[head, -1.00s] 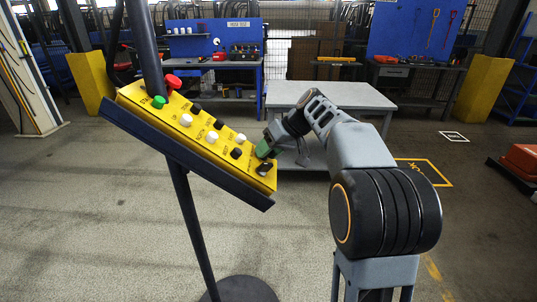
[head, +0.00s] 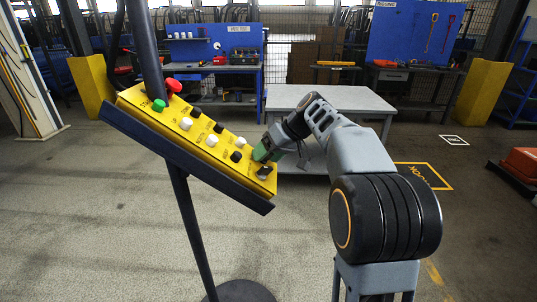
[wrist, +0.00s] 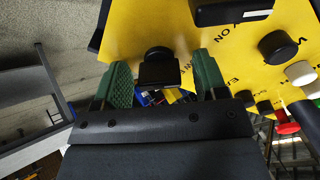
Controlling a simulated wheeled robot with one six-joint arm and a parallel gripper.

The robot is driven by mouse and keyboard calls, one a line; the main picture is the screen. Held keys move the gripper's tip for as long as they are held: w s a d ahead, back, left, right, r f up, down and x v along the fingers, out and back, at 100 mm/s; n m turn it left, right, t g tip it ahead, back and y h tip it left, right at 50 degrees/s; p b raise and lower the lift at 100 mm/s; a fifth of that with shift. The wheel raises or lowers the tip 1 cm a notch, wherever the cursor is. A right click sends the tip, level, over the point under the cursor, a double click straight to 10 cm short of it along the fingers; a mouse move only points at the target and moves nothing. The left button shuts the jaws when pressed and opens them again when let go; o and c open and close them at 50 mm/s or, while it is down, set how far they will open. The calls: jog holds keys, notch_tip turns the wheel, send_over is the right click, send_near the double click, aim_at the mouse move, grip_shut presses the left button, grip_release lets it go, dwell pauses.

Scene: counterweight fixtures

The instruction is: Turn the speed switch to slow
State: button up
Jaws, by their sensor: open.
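A yellow control panel (head: 195,135) with black, white, green and red controls stands tilted on a dark post. A black switch knob (head: 263,173) sits at its lower right end; I take it as the speed switch, but its label is not readable. My gripper (head: 265,158) is at this end of the panel, close to that knob. In the wrist view my gripper (wrist: 162,72) is open, with one green finger on each side of a black knob (wrist: 158,70). Gaps show between the knob and both fingers. The knob's setting cannot be told.
A black control with a white line (wrist: 236,12) is close beyond the fingers. A round black knob (wrist: 278,46) and a red button (wrist: 287,126) lie to the right. A grey table (head: 335,100) stands behind the panel. The floor around the post is clear.

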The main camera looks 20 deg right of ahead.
jog(key=p+v, duration=0.1)
jog(key=v, duration=1.2)
jog(key=shift+d+r+p, duration=0.2)
jog(key=shift+r+p, duration=0.1)
jog(key=shift+p, duration=0.1)
jog(key=shift+s, duration=0.1)
notch_tip(320, 180, down, 11)
jog(key=s+d+m+h+p, duration=0.1)
jog(key=s+m+h, duration=0.1)
jog(key=m+h, duration=0.35)
jog(key=s+a+f+h+p, duration=0.1)
jog(key=s+a+f+p, duration=0.1)
jog(key=s, duration=0.6)
jog(key=s+a+f+n+h+p, duration=0.1)
jog(key=s+a+f+p, duration=0.1)
jog(key=s+a+f, duration=0.2)
jog(key=s+a, duration=0.3)
jog(key=s, duration=0.2)
jog(key=shift+s+a, duration=0.2)
jog(key=shift+s, duration=0.05)
